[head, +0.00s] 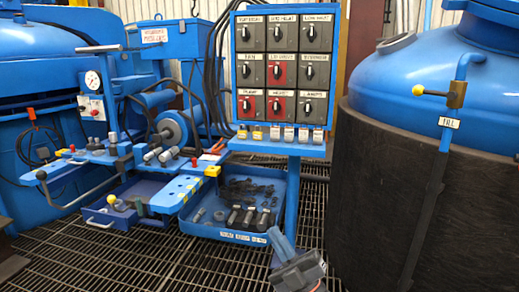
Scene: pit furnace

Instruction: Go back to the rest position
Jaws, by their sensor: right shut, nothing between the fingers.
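My right gripper (280,240) shows at the bottom middle of the head view, with blue fingers and a dark grey body. Its fingers are shut with nothing held, and they point up and away over the floor grating. It appears in front of the foot of the blue post that carries the switch panel (283,68). Whether it touches the post cannot be told. My left gripper is not in view.
A blue parts tray (262,238) with dark cylinders is left of my right gripper. A workbench (95,155) stands at the left. A big blue-topped, black-sided vessel (425,195) with a fill valve (456,95) fills the right. Open floor grating (130,262) lies at lower left.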

